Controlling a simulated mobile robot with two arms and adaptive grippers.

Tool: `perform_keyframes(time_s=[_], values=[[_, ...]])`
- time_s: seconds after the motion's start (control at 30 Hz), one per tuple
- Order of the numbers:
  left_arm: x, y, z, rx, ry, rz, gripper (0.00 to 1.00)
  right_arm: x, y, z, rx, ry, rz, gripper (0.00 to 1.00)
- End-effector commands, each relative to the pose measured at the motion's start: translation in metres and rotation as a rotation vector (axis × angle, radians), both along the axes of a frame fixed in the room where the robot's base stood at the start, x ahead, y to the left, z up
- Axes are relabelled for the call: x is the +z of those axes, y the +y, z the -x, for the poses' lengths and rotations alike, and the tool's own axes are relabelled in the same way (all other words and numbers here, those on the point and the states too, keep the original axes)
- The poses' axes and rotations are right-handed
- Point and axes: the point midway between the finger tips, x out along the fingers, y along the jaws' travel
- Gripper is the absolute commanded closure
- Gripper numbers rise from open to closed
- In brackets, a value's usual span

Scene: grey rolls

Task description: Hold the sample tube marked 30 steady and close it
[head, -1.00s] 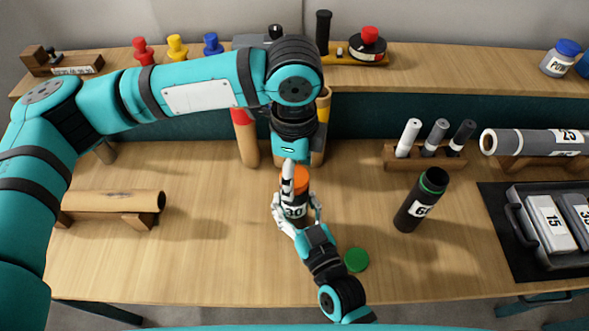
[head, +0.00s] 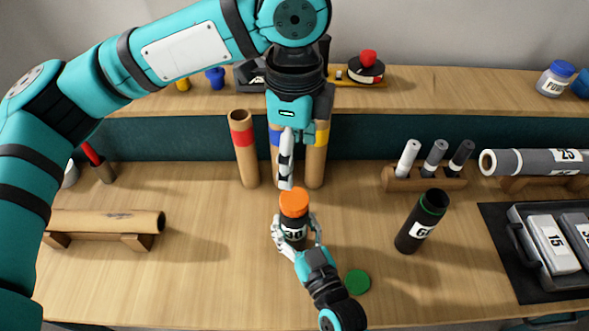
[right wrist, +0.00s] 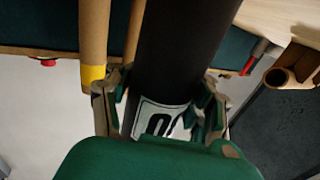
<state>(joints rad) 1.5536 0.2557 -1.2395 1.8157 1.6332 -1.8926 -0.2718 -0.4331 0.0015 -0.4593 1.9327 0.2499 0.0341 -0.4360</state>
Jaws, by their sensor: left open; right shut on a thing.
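The dark sample tube marked 30 (head: 295,238) stands upright on the bench, with an orange cap (head: 294,203) on its top. Whether the cap is fully tight I cannot tell. My right gripper (head: 297,232) is shut around the tube below the cap. The right wrist view shows the dark tube (right wrist: 180,50) between the fingers, its label partly hidden. My left gripper (head: 286,183) is open and points down just above and behind the cap, with nothing in it. Its fingers overlap in the head view.
A second dark tube (head: 412,236) with a green rim stands open to the right. A green lid (head: 358,282) lies near my right wrist. Behind are cardboard tubes (head: 245,155) and a marker rack (head: 425,180). A black tray (head: 515,222) lies at the right.

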Motion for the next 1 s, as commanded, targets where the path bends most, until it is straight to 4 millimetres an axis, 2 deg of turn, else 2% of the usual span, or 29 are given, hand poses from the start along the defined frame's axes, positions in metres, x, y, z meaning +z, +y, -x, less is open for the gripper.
perform_keyframes(time_s=[0.13, 0.4, 0.43, 0.7, 1.0], values=[[0.0098, -0.0003, 0.0002, 0.000, 0.001, 0.001, 0.24, 0.0000, 0.0000, 0.0000, 0.000, 0.000, 0.000, 1.00], [0.0109, -0.0001, 0.0003, -0.001, 0.001, 0.001, 0.24, 0.0001, 0.0001, 0.0000, 0.000, 0.000, 0.000, 1.00], [0.0109, -0.0001, 0.0003, -0.001, 0.001, 0.001, 0.24, 0.0001, 0.0001, 0.0000, 0.000, 0.000, 0.000, 0.51], [0.0106, -0.0001, 0.0003, -0.001, 0.001, 0.001, 0.24, 0.0000, 0.0000, 0.0000, 0.000, 0.000, 0.000, 0.17], [0.0105, -0.0001, 0.0002, -0.001, 0.001, 0.001, 0.24, -0.0002, -0.0008, 0.0018, 0.000, 0.000, 0.000, 0.17]])
